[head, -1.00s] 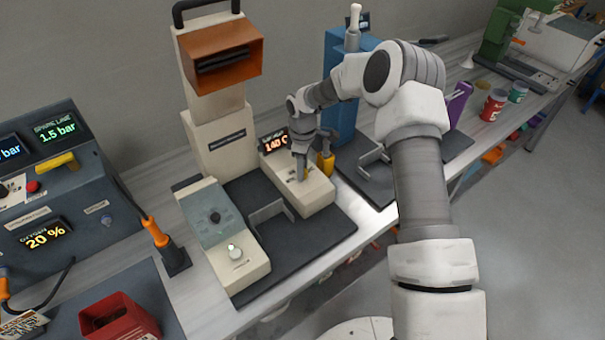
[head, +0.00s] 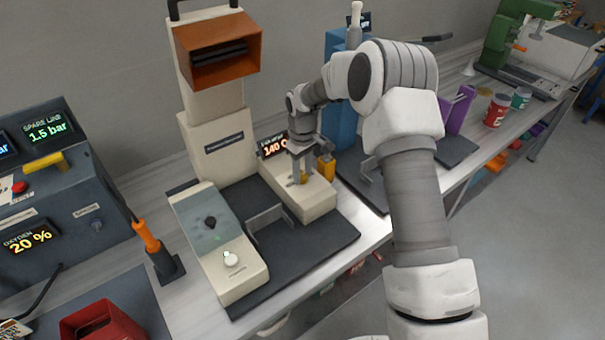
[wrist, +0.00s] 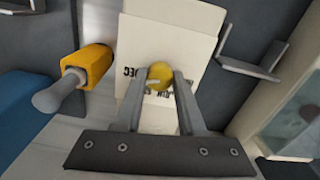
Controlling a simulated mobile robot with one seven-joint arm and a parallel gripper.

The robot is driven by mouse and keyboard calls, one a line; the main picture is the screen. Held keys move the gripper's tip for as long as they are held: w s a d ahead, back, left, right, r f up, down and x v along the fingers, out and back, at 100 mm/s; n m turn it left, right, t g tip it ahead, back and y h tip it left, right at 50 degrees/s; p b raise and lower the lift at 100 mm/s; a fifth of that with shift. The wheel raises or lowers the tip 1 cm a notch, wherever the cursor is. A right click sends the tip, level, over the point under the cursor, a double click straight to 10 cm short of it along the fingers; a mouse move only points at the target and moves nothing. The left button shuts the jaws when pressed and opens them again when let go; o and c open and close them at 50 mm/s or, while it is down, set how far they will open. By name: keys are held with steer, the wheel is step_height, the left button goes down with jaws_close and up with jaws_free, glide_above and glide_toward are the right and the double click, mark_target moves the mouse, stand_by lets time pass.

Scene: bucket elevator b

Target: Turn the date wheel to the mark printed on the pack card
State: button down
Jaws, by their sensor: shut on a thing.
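The date wheel's yellow knob (wrist: 160,74) stands on the top of a cream housing (wrist: 190,32) in the wrist view. Dark month lettering, including "DEC", is printed around it, partly hidden by the knob and fingers. My gripper (wrist: 160,80) is shut on the knob, one finger on each side. In the head view my gripper (head: 299,181) points down onto the cream housing (head: 312,203), beside the "140 C" display (head: 273,147). The mark the wheel points to is not readable. A printed card (head: 14,330) is cut off at the lower left; its text is unreadable.
A yellow-orange block with a grey handle (wrist: 75,78) stands close beside the housing. A blue machine (head: 340,110) stands behind the gripper.

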mark_target(303, 175)
stand_by(0.3)
steer(key=c, duration=0.5)
jaws_free()
step_height(303, 175, up, 18)
steer(key=shift+f, duration=0.25)
